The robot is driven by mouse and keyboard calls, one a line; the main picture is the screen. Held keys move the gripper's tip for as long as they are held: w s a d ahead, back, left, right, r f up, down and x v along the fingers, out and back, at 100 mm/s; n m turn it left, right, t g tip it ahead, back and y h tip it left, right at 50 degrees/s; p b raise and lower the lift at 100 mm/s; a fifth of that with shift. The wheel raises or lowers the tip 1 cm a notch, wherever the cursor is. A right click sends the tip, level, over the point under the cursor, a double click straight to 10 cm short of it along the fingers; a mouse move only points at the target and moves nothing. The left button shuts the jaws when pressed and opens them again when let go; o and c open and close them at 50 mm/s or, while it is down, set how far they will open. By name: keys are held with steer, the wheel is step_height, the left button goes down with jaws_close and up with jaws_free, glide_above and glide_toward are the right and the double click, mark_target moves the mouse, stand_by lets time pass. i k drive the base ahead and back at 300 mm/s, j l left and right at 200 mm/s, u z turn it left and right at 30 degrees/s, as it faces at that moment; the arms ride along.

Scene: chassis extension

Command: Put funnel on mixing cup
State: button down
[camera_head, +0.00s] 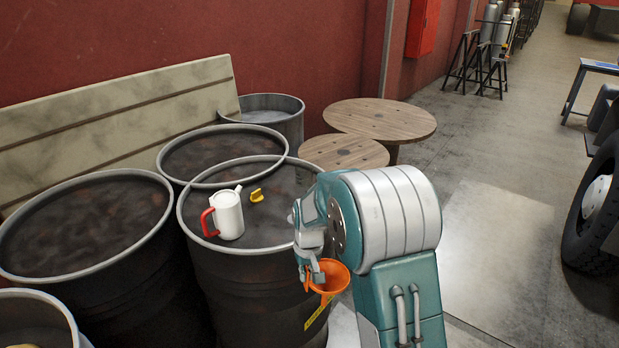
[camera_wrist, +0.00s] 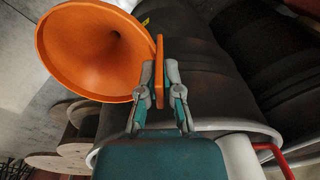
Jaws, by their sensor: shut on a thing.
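The orange funnel (camera_head: 331,277) is held by my gripper (camera_head: 316,272) beside the right side of the front barrel, below its rim level in the picture. In the wrist view my gripper (camera_wrist: 159,88) is shut on a flat tab of the funnel (camera_wrist: 95,50), with the wide mouth facing the camera. The white mixing cup (camera_head: 228,214), with a red handle and a spout, stands upright on the front barrel's top, left of my gripper and apart from the funnel. In the wrist view part of the white cup (camera_wrist: 240,158) shows at the lower right.
The front barrel (camera_head: 265,225) also bears a small yellow object (camera_head: 257,195) right of the cup. More dark barrels (camera_head: 90,225) stand to the left and behind. Round wooden tables (camera_head: 380,118) stand behind, and a wheel (camera_head: 597,205) is at the right. Open floor lies between.

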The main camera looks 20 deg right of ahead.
mark_target(303, 183)
steer(key=i+l, duration=0.3)
steer(key=l, duration=0.15)
steer(key=i+l, duration=0.3)
steer(key=l, duration=0.2)
steer(key=i+l, duration=0.3)
steer(key=l, duration=0.15)
steer(key=i+l, duration=0.3)
steer(key=l, duration=0.15)
steer(key=i+l, duration=0.3)
steer(key=l, duration=0.2)
steer(key=i+l, duration=0.3)
steer(key=l, duration=0.15)
steer(key=i+l, duration=0.25)
steer(key=l, duration=0.2)
steer(key=i+l, duration=0.3)
steer(key=l, duration=0.2)
steer(key=i+l+u, duration=0.1)
steer(key=u, duration=0.25)
steer(key=i+l+u, duration=0.1)
steer(key=l+u, duration=0.4)
steer(key=u, duration=1.5)
steer(key=l, duration=0.1)
